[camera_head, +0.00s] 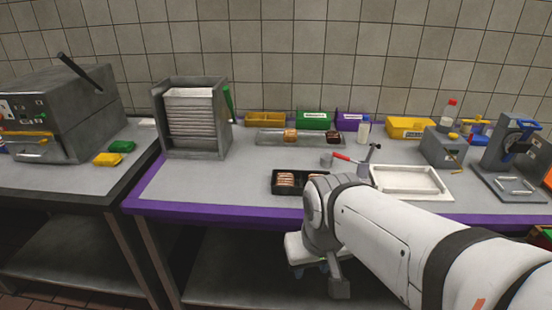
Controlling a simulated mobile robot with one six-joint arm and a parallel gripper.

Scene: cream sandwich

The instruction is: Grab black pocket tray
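The black pocket tray (286,191) lies on the grey table top near its purple front edge, left of my arm. It holds reddish-brown, sliced-looking food pieces in its pockets. My arm covers its right end. My gripper (318,282) hangs in front of the table edge, below and slightly right of the tray in the picture, and does not visibly touch it. The fingers are small and partly hidden by the wrist, so I cannot tell whether they are open or shut.
A white tray (440,196) lies right of my wrist, near a red-handled tool (342,157). A metal tray (267,138) and coloured bins (314,121) stand behind. A tray rack (164,130) stands left. The table left of the black tray is clear.

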